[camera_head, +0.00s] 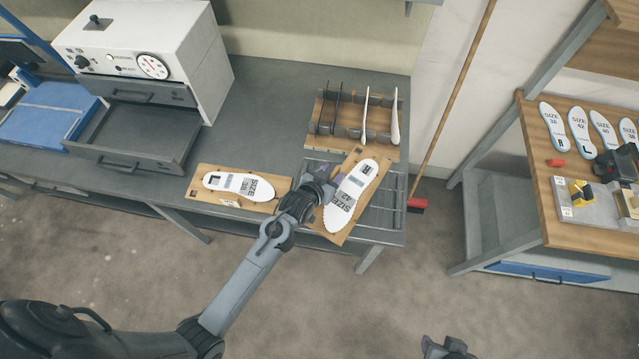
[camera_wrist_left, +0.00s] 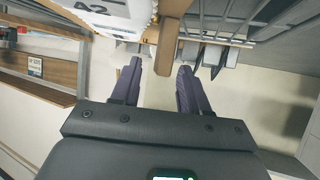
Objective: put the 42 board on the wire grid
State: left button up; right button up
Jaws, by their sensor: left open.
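The 42 board (camera_head: 338,237) is a wooden board carrying a white insole (camera_head: 352,193) printed SIZE 42. It is at the wire grid (camera_head: 388,215) at the right end of the grey bench, turned at an angle, its near end reaching past the bench front. I cannot tell whether it rests fully on the bars. My left gripper (camera_head: 327,190) is at the board's left edge; its jaws are open. In the left wrist view the two fingers (camera_wrist_left: 158,70) stand apart, with a wooden edge (camera_wrist_left: 168,45) just beyond the gap. A dark part at the bottom of the head view may be my right gripper (camera_head: 447,347).
Another board (camera_head: 200,192) with a white insole lies left of the grid. A wooden rack (camera_head: 322,110) with upright dividers stands behind it. A white machine (camera_head: 190,45) with an open drawer is at left. A broom (camera_head: 450,105) leans at right, before a wooden table (camera_head: 545,215) with insoles.

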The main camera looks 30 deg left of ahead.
pick_arm(q)
jog(key=v, duration=0.8)
jog(key=shift+s+r, duration=0.1)
jog(key=shift+s, duration=0.1)
jog(key=s+a+r+g, duration=0.1)
jog(key=s+g, duration=0.3)
jog(key=s, duration=0.7)
jog(key=s+a+r+m+g, duration=0.1)
jog(key=s+g, duration=0.3)
jog(key=s, duration=0.7)
jog(key=shift+a+g+y, duration=0.3)
jog(key=shift+a+y, duration=0.05)
jog(key=shift+y, duration=0.05)
jog(key=shift+r+p, duration=0.2)
jog(key=shift+p, duration=0.1)
notch_tip(320, 180, up, 18)
jog(key=p, duration=1.7)
jog(key=shift+f, duration=0.25)
jog(key=shift+c, duration=0.4)
